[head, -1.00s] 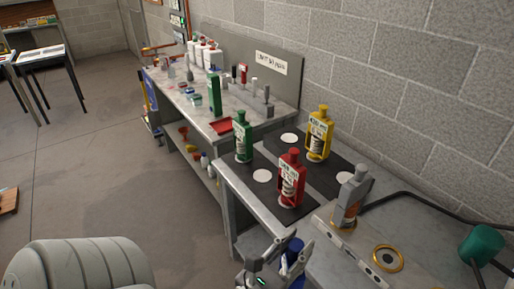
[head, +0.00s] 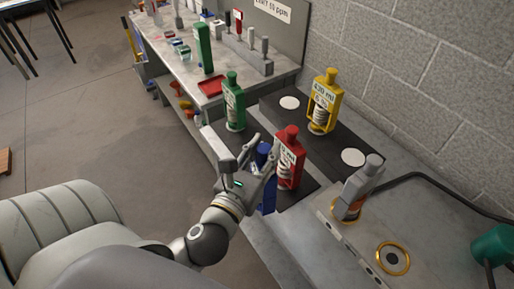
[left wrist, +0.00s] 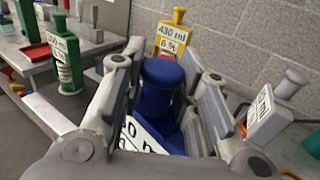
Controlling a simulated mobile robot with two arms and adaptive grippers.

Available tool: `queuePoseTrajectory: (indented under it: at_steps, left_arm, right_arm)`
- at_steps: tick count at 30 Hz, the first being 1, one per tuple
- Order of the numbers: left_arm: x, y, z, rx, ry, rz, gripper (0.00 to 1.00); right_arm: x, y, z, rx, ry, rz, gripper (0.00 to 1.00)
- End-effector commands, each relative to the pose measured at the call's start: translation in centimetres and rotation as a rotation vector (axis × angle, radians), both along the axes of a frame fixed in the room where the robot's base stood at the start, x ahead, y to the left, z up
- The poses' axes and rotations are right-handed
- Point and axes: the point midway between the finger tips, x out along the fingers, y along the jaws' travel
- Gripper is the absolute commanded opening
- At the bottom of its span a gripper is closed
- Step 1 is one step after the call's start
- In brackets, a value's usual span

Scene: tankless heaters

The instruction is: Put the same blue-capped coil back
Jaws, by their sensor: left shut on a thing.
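My left gripper (head: 248,160) is shut on the blue-capped coil (head: 265,156). It holds the coil upright at the front edge of the black mat (head: 333,136), left of the red-capped coil (head: 289,158). In the left wrist view the blue cap (left wrist: 160,85) sits between the fingers, with part of a white label below. I cannot tell whether its base touches the mat. Two bare white discs (head: 289,102) (head: 353,157) show on the mat. The green-capped coil (head: 233,103) and yellow-capped coil (head: 323,102) stand on it. My right gripper is out of view.
A grey-capped coil (head: 360,186) stands on a grey fixture at the right, beside an empty gold ring (head: 393,258). A black hose (head: 442,179) runs to a teal cylinder (head: 492,245). A bench with a red tray (head: 212,86) stands beyond.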

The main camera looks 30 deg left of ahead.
Motion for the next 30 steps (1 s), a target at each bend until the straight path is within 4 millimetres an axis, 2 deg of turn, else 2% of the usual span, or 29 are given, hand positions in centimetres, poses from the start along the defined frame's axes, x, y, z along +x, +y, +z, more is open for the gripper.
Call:
queuePoseTrajectory:
  at_steps: [3, 7, 11, 18, 25, 30]
  left_arm:
    - [1.7, 1.7, 1.8, 0.003, -0.016, 0.054, 0.0]
    - [3.4, 3.5, 3.4, 0.003, -0.018, 0.117, 0.0]
    - [4.9, 5.2, 4.9, 0.004, -0.019, 0.172, 0.0]
    - [6.8, 7.4, 7.2, 0.004, -0.015, 0.24, 0.0]
    - [7.5, 8.3, 8.2, 0.004, -0.011, 0.265, 0.0]
    - [8.8, 9.0, 7.6, 0.004, -0.008, 0.268, 0.0]
  right_arm:
    - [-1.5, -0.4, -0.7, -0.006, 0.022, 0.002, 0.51]
    - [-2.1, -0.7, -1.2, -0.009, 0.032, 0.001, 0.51]
    - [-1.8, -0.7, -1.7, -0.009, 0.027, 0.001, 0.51]
    - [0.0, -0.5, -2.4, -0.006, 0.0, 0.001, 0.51]
    - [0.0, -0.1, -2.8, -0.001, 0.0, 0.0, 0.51]
    - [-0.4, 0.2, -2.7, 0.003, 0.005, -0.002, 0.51]
